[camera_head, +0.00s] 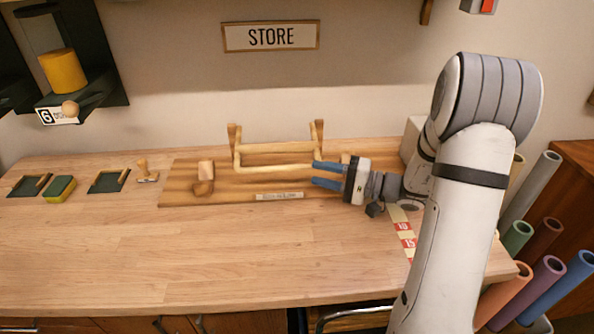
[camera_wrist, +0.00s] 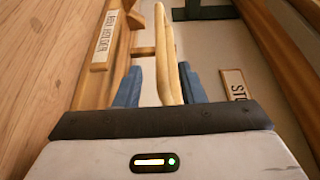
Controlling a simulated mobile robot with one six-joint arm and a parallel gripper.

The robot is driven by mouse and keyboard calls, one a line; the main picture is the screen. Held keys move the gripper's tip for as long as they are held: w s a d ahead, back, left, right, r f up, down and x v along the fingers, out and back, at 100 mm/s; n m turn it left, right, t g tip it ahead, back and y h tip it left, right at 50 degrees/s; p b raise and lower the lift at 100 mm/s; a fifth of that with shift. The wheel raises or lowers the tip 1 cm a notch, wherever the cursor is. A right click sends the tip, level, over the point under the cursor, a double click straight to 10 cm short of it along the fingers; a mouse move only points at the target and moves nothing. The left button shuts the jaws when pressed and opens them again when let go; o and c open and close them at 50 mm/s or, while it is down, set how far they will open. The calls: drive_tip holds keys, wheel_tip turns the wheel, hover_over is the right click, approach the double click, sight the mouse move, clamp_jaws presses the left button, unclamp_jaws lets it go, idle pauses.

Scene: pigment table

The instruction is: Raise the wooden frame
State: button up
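The wooden frame (camera_head: 272,148) is a pale frame of bars with two upturned ends, low over a wooden base board (camera_head: 225,188) at the back of the table. My gripper (camera_head: 322,175) is at its right end, with blue fingers spread and pointing left. In the wrist view, pale bars of the frame (camera_wrist: 166,45) run between the two fingers of my gripper (camera_wrist: 160,88). A gap shows on the left of the bars; the right finger looks close to or touching them. The fingers are not closed on the frame.
A wooden block (camera_head: 205,172) stands at the board's left. Dark trays (camera_head: 108,181), a green-yellow sponge (camera_head: 60,189) and a stamp (camera_head: 146,172) lie farther left. The front of the table (camera_head: 200,250) is clear. Coloured tubes (camera_head: 549,275) stand right.

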sight(299, 168)
drive_tip(key=p+x, duration=0.1)
drive_tip(key=x, duration=0.5)
drive_tip(key=shift+a, duration=0.15)
drive_tip(key=shift+c, duration=0.3)
clamp_jaws()
